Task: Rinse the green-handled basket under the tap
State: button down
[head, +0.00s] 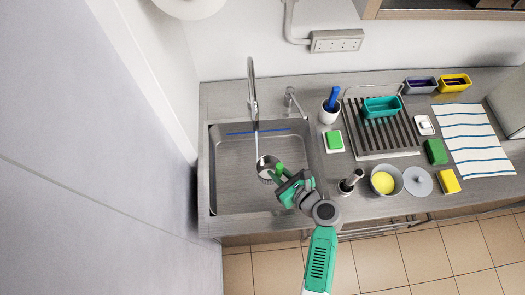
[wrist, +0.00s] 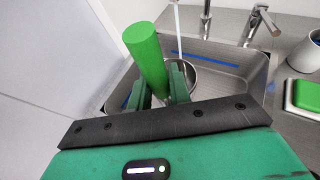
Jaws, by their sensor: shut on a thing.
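My gripper (head: 287,185) is shut on the green handle of the basket and holds it over the sink. In the wrist view the green handle (wrist: 147,60) stands up between my fingers (wrist: 160,88). The round metal basket (head: 267,168) is inside the sink outline, under the tap (head: 252,85). A thin stream of water (head: 257,142) runs from the tap down to the basket. The basket also shows in the wrist view (wrist: 188,80), partly hidden by the handle and fingers. The sink (head: 228,185) has a blue strip along its back wall.
Right of the sink are a white pot with a blue handle (head: 329,112), a green sponge on a white dish (head: 334,141) and a ribbed drainer (head: 378,140) with a teal tub (head: 382,107). A dark-handled tool (head: 347,183) and a bowl of yellow stuff (head: 384,181) stand at the front. A wall rises at left.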

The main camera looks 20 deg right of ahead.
dwell(0.3)
jog(key=s+r+p, duration=0.1)
jog(key=r+p, duration=0.1)
jog(key=shift+s+a+p, duration=0.1)
jog(key=shift+s+p, duration=0.25)
jog(key=shift+s+a+r+b, duration=0.15)
jog(key=shift+s+r, duration=0.35)
jog(key=shift+s, duration=0.35)
jog(key=shift+s+a+r+b, duration=0.15)
jog(key=shift+s+r, duration=0.35)
jog(key=shift+s, duration=0.3)
